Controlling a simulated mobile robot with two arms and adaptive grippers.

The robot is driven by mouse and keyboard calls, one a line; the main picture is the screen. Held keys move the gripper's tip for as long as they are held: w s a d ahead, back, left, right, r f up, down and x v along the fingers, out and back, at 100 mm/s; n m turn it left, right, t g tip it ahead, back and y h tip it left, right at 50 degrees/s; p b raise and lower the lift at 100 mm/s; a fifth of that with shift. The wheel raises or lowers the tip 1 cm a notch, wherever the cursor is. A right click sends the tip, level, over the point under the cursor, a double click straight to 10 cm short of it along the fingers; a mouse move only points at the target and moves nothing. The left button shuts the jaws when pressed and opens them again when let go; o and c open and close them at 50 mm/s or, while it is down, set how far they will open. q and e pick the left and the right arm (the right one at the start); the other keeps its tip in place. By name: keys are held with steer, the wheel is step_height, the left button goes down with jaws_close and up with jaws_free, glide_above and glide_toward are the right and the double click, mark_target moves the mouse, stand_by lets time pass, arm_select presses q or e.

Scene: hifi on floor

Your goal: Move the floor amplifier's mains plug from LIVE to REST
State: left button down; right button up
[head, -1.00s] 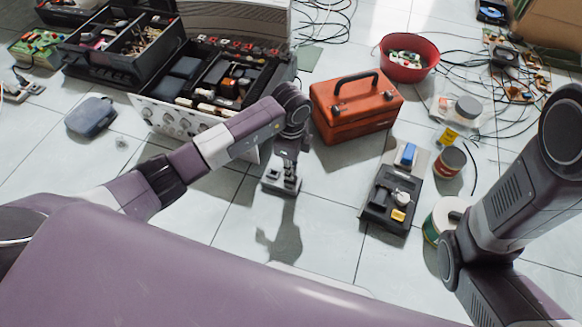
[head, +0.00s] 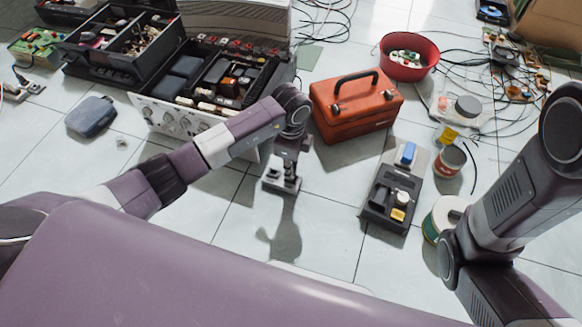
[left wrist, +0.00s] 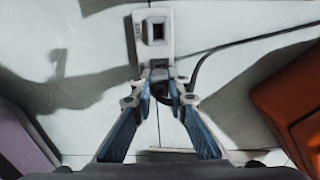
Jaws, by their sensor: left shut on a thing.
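My left gripper (head: 286,172) points down over a small pale socket block (head: 271,187) on the floor; it also shows in the left wrist view (left wrist: 160,84). Its fingers are shut on a dark plug (left wrist: 162,91), mostly hidden between the fingertips. A black cable (left wrist: 225,46) curves from beside the plug to the right. Beyond the fingertips, one empty square socket (left wrist: 157,31) of the block faces up, with a label too small to read. Whether the plug is seated or lifted clear, I cannot tell. The open amplifier (head: 150,112) stands behind. My right gripper is out of view.
An orange toolbox (head: 350,110) stands close right of my left gripper. A black tray (head: 385,215), tins (head: 449,160) and a red bowl (head: 430,68) lie further right. A dark case (head: 90,117) lies left. The floor in front of the block is clear.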

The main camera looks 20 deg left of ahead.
arm_select(q)
steer(key=shift+f, duration=0.8)
stand_by(0.5)
stand_by(0.4)
steer(key=c, duration=1.8)
jaws_free()
